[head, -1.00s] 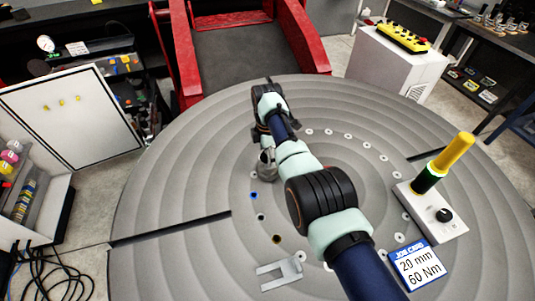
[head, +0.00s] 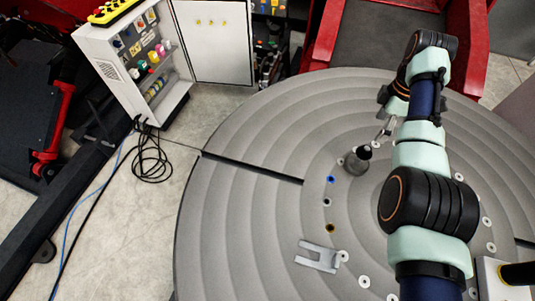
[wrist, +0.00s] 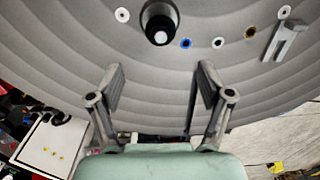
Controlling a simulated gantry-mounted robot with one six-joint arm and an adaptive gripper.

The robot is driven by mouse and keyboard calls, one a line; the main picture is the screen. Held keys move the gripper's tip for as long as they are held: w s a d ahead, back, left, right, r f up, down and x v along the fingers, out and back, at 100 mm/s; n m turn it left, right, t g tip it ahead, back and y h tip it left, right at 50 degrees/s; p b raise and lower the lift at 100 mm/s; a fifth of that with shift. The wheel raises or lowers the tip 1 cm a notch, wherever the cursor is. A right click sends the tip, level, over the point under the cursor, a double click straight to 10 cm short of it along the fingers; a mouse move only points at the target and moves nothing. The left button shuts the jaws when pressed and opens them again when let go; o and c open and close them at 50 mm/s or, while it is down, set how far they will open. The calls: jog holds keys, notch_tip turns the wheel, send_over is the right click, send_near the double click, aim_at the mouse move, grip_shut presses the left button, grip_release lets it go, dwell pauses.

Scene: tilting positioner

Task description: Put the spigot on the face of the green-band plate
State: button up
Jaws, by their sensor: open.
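The spigot (head: 356,164), a grey stepped cylinder with a dark top, stands upright on the round grey table (head: 235,215). It also shows in the wrist view (wrist: 160,24), a dark ring around a pale centre, beyond my fingertips. My gripper (head: 386,129) is up and right of the spigot in the head view, partly behind my arm. In the wrist view my gripper (wrist: 161,80) is open, with nothing between its fingers. I cannot make out a plate with a green band. A hole with a pale, perhaps greenish rim (head: 327,202) sits between a blue-rimmed and an orange-rimmed hole.
A grey forked piece (head: 318,256) lies on the table near the orange-rimmed hole (head: 330,228). A straight slot (head: 252,166) crosses the table's left part. A white cabinet (head: 122,68) and black cables stand beyond the left rim. Part of a light box (head: 505,280) shows at lower right.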

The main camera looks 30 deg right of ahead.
jog(key=w+a+f+m+t+h, duration=0.1)
jog(key=w+a+f+t, duration=0.1)
jog(key=w+a, duration=0.5)
jog(key=w+a+f+m+t+h, duration=0.1)
jog(key=w+a+f+m+t, duration=0.15)
jog(key=a, duration=0.75)
jog(key=w+a+f+m+t+h, duration=0.1)
jog(key=w+a+t, duration=0.1)
jog(key=w+a, duration=0.5)
jog(key=s+a+r+m+t+y, duration=0.1)
jog(key=s+a+r+t, duration=0.1)
jog(key=s+a, duration=0.3)
jog(key=s+a+r+m+t+y, duration=0.1)
jog(key=s+a, duration=0.4)
jog(key=a, duration=0.6)
jog(key=s+a+r+m+t, duration=0.2)
jog(key=s+a+r+t, duration=0.1)
jog(key=a, duration=0.6)
jog(key=shift+s+r+y, duration=0.4)
jog(key=shift+s+r, duration=0.45)
jog(key=shift+s, duration=0.2)
jog(key=shift+t, duration=0.25)
